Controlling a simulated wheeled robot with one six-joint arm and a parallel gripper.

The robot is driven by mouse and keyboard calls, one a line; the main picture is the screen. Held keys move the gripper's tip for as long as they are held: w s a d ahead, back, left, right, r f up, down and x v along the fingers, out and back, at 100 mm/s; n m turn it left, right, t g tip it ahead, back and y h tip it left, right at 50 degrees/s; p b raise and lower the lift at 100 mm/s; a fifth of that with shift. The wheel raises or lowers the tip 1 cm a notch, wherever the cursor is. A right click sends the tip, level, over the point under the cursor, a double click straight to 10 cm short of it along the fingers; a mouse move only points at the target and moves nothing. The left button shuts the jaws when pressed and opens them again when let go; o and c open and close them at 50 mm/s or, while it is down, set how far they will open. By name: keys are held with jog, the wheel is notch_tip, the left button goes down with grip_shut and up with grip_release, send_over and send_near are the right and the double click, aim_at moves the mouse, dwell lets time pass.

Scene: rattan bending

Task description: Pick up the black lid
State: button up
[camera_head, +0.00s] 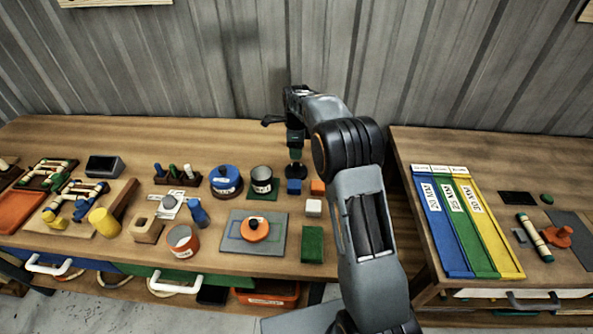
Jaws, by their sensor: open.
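A small black disc-like piece (296,171), which looks like the black lid, lies on the wooden table right of the grey pot. My gripper (292,126) is at the end of my arm, near the back of the table and above the black piece in the picture. It is open. A dark, green-banded upright shape (295,143) shows between my gripper and the black piece. I cannot tell whether the gripper touches it. My forearm hides part of the table to the right.
Close by stand a grey pot (262,181), a blue pot (226,179), a blue cube (294,187), an orange block (317,187) and a white cube (313,207). An orange round piece (255,229) sits on a grey mat (234,242). The corrugated wall is behind.

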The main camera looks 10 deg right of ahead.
aim_at(296, 164)
jog(key=shift+s+f+p, duration=0.1)
jog(key=shift+f+p, duration=0.55)
jog(key=shift+f, duration=3.1)
jog(key=shift+c, duration=0.5)
jog(key=c, duration=0.9)
